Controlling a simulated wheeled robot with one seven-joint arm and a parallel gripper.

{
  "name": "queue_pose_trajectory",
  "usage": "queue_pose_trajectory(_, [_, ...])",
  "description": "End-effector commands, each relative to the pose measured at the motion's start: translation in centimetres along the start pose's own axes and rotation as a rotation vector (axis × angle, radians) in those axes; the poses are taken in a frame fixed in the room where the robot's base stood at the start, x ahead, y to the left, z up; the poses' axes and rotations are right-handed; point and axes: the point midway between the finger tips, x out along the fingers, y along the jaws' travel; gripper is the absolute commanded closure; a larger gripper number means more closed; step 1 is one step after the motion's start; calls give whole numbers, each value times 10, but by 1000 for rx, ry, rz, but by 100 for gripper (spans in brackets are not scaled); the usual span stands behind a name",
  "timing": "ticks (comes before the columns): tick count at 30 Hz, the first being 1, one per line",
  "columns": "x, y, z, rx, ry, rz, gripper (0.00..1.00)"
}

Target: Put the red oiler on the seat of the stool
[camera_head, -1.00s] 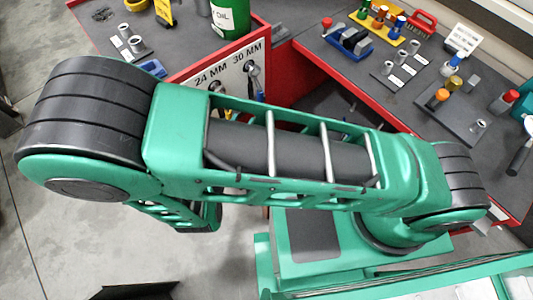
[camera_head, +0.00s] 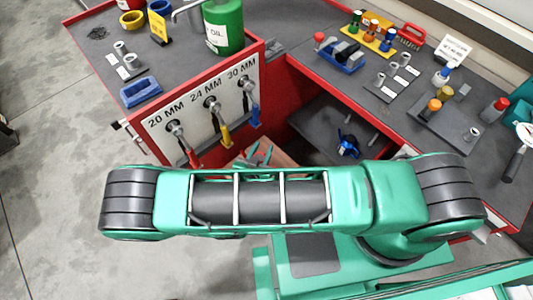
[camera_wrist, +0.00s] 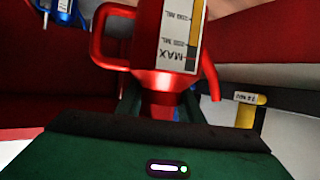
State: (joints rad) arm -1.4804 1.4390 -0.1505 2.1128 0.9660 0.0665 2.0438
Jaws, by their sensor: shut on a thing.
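The red oiler (camera_wrist: 165,35) shows close up in the wrist view, with a loop handle at its left, a thin red spout at its right and a pale scale label marked MAX. My gripper (camera_wrist: 160,107) is shut on its narrow red lower part. The oiler's top is cut off by the frame edge. In the head view my arm covers the gripper, and I cannot make out the held oiler there. I cannot identify the stool or its seat in either view.
A red-edged workbench (camera_head: 185,55) with a green oil can (camera_head: 223,25) stands behind my arm. Hanging wrenches (camera_head: 221,125) line its front panel. A second bench (camera_head: 400,105) at right carries several small tools. Grey floor (camera_head: 60,130) at left is clear.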

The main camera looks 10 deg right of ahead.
Motion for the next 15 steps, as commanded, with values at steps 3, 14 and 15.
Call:
queue_pose_trajectory(3, [17,8,3,-1,2,1,100])
queue_pose_trajectory(14, [33,11,22,-1,1,-2,100])
queue_pose_trajectory(15, [35,12,27,-1,1,-2,100])
